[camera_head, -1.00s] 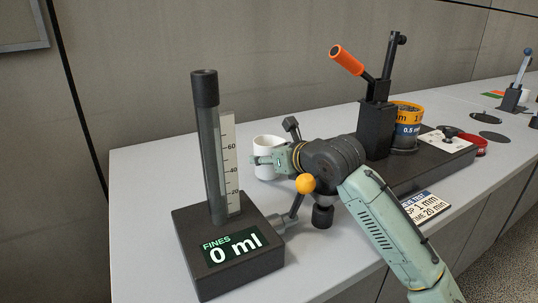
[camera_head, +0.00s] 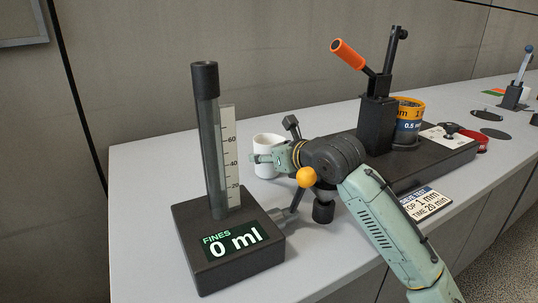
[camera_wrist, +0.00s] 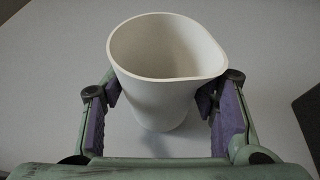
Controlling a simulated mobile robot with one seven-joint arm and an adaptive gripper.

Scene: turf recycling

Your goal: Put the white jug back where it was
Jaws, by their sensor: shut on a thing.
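The white jug (camera_head: 269,143) is on the grey worktop, behind and to the right of the fines gauge, partly hidden by my gripper (camera_head: 262,158) in the head view. In the wrist view the jug (camera_wrist: 165,75) is upright and looks empty, with its spout pointing right. My gripper (camera_wrist: 160,98) has its purple-padded fingers on both sides of the jug, shut on it. The jug's base seems at or very near the worktop; I cannot tell whether it touches.
The fines gauge (camera_head: 228,245), reading 0 ml, stands at the front left. A black machine base (camera_head: 440,158) with an orange-handled lever (camera_head: 347,57) and stacked sieves (camera_head: 408,120) is to the right. Free worktop (camera_head: 150,165) lies left of the gauge.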

